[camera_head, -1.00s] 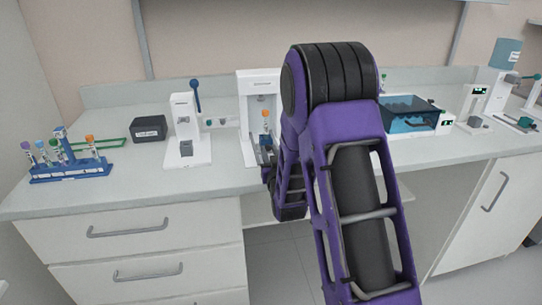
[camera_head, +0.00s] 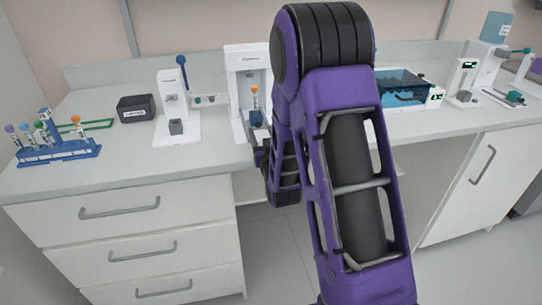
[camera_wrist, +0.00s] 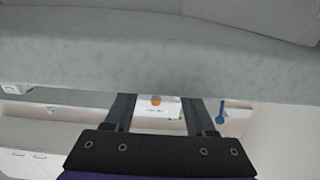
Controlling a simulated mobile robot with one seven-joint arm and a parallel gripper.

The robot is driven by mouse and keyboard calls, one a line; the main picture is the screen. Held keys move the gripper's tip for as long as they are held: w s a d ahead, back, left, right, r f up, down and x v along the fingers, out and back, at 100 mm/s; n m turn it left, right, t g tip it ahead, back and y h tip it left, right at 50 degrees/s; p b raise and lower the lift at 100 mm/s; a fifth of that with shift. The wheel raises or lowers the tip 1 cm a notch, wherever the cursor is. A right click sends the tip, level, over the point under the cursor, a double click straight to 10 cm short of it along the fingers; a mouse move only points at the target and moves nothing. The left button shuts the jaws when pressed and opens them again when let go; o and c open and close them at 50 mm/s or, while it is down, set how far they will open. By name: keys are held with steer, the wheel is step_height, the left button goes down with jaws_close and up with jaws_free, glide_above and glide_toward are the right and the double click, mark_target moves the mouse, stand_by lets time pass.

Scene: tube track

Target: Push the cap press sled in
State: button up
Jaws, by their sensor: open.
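The cap press (camera_head: 236,62) is a white upright frame on the bench, seen left of my arm in the head view. A tube with an orange cap (camera_head: 255,91) stands upright in its opening. The sled area low at its front is partly hidden by my arm, so the sled's exact position cannot be told. In the wrist view the scene looks upside down. There my gripper (camera_wrist: 155,103) is open, with its two dark fingers apart. The white press (camera_wrist: 172,109) and the orange cap (camera_wrist: 156,101) show between the fingers, farther off. Nothing is held.
A white device with a blue-knobbed lever (camera_head: 182,62) stands left of the press. Farther left are a dark box (camera_head: 135,108) and a blue tube rack (camera_head: 60,153). A blue clear-lidded box (camera_head: 402,88) stands right of my arm. The bench front (camera_head: 130,184) is clear.

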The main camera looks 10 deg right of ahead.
steer(key=s+p, duration=1.1)
steer(key=s, duration=0.3)
steer(key=shift+s, duration=0.2)
steer(key=shift+w, duration=0.15)
